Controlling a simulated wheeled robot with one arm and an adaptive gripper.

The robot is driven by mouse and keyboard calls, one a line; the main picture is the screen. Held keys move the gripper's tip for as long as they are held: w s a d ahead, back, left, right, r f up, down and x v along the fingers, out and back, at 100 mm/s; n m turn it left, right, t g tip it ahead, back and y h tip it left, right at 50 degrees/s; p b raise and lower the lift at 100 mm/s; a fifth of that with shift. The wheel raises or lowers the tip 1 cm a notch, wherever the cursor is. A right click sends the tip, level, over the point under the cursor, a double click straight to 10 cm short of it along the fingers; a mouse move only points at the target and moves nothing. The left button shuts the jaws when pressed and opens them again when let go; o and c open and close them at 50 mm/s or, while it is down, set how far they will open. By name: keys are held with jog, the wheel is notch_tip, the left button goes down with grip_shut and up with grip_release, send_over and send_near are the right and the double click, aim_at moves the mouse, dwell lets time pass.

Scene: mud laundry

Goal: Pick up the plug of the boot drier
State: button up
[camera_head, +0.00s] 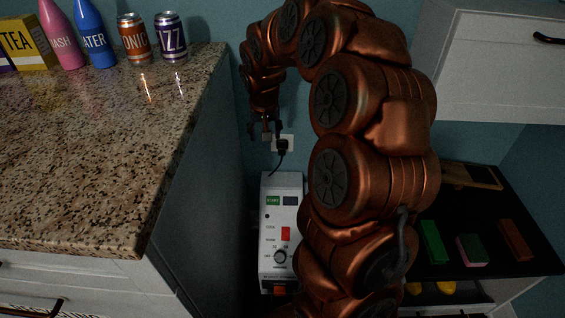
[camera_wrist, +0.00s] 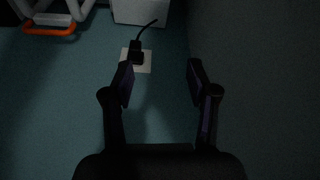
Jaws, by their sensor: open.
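The black plug (camera_head: 282,148) sits in a pale wall socket (camera_head: 291,139) in the gap right of the counter. Its dark cable runs down to the white boot drier box (camera_head: 281,220), which has a red switch and a dial. In the wrist view the plug (camera_wrist: 136,52) is on the socket plate (camera_wrist: 147,66), close to the left fingertip. My gripper (camera_head: 266,130) is open and empty near the wall, slightly left of the plug. In the wrist view my gripper (camera_wrist: 160,82) has both fingers spread, and the plug lies beyond the left fingertip, not centred between them.
The granite counter (camera_head: 110,120) with bottles and cans stands at left, its side close to my gripper. A white cabinet (camera_head: 490,60) hangs at upper right. A dark shelf (camera_head: 490,215) with brushes or sponges is below it. An orange-ended white frame (camera_wrist: 50,28) shows in the wrist view.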

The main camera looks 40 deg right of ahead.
jog(key=m+h+b, duration=0.1)
jog(key=m+b, duration=0.1)
jog(key=b, duration=0.3)
send_over(282, 146)
jog(key=s+a, duration=0.2)
notch_tip(282, 146, down, 10)
jog(key=shift+t, duration=0.3)
jog(key=shift+d+b+x, duration=0.15)
jog(key=shift+b+x, duration=0.4)
jog(key=shift+x, duration=1.2)
jog(key=shift+d+b+x, duration=0.2)
jog(key=shift+b+x, duration=0.3)
jog(key=shift+x, duration=1.25)
jog(key=shift+r, duration=0.15)
jog(key=shift+c, duration=0.3)
grip_shut()
